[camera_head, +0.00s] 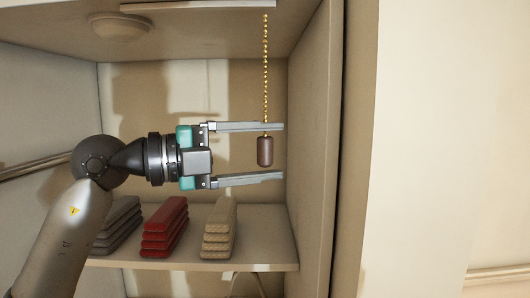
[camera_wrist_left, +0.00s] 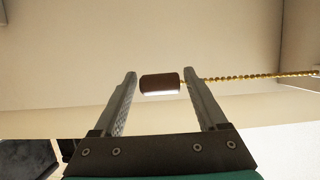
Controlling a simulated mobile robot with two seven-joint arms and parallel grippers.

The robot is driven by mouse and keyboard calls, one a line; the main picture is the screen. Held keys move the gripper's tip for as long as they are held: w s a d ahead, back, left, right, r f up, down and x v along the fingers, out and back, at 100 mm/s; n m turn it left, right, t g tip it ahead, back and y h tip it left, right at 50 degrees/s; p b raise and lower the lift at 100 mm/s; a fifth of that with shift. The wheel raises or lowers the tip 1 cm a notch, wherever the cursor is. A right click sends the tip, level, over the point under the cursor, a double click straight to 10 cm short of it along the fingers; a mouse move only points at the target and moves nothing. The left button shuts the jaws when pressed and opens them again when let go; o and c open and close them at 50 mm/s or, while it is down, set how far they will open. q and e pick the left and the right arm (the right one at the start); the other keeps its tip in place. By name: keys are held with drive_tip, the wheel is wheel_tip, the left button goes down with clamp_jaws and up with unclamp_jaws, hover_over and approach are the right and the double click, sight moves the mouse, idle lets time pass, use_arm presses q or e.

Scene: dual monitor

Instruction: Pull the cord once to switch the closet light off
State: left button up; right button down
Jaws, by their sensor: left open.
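The cord is a gold beaded chain (camera_head: 265,70) hanging from the closet ceiling, with a brown cylindrical pull (camera_head: 265,151) at its lower end. A round ceiling lamp (camera_head: 121,25) sits at the upper left. My left gripper (camera_head: 281,152) is open, one finger above the other, with the pull between its fingertips in the head view. The upper finger overlaps the chain's lower end. In the left wrist view the pull (camera_wrist_left: 160,84) also shows between the two open fingers, near their tips, and the chain (camera_wrist_left: 250,77) runs off to the right. My right gripper is not in view.
A shelf (camera_head: 270,252) below holds folded stacks: grey (camera_head: 120,222), red (camera_head: 164,228) and beige (camera_head: 219,228). The closet's right side wall (camera_head: 312,130) stands close to the right of the fingertips. A hanger (camera_head: 247,284) shows under the shelf.

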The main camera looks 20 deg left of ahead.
use_arm(q)
drive_tip(key=b+v, duration=0.3)
drive_tip(key=v, duration=0.5)
idle(0.4)
